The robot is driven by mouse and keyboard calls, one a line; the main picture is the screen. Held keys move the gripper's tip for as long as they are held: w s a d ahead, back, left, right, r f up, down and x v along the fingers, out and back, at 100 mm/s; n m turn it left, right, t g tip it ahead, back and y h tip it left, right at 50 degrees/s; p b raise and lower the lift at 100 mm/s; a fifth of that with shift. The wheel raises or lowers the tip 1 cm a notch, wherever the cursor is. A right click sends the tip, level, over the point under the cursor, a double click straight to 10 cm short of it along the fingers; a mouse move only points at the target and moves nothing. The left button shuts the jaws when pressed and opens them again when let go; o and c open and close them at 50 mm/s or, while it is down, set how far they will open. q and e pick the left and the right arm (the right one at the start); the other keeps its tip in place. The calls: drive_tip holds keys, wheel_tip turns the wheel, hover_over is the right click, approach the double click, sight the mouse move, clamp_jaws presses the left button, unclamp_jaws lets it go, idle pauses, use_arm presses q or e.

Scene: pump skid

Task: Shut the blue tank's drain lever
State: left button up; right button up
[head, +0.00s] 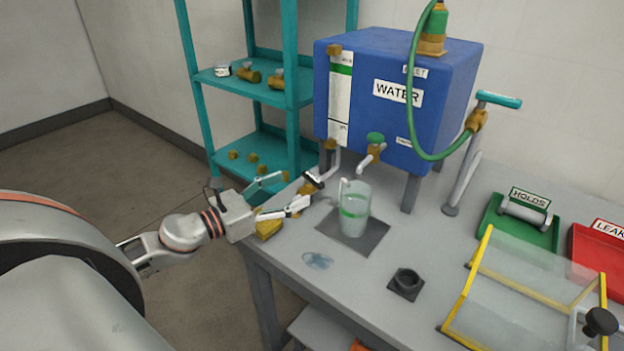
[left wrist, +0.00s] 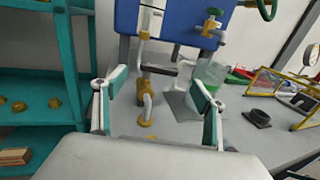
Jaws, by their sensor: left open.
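The blue tank (head: 350,75), labelled WATER, stands on legs at the back of the grey bench. A pale drain pipe (head: 334,164) runs down from its lower left corner. In the left wrist view the pipe meets a brass valve (left wrist: 146,96), with a short grey lever (left wrist: 160,71) sticking out sideways toward the jug. The lever's dark end (head: 313,181) shows in the head view. My left gripper (head: 294,192) is open and empty, its fingers (left wrist: 158,88) spread on either side of the valve, short of it. I cannot tell any contact. My right gripper is out of view.
A clear jug (head: 354,212) with a green band stands on a dark mat right of the valve, below the green-knobbed tap (head: 375,142). A teal shelf (head: 240,85) rises at the left. A black socket (head: 406,283) and a yellow-framed clear guard (head: 530,290) lie right.

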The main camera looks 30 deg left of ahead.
sight(310, 180)
use_arm(q)
drive_tip(key=x, duration=0.4)
drive_tip(key=shift+w+r+p, duration=0.15)
drive_tip(key=shift+p, duration=0.2)
drive_tip(key=shift+x, duration=0.95)
drive_tip(key=shift+d, duration=0.1)
drive_tip(key=c, duration=1.1)
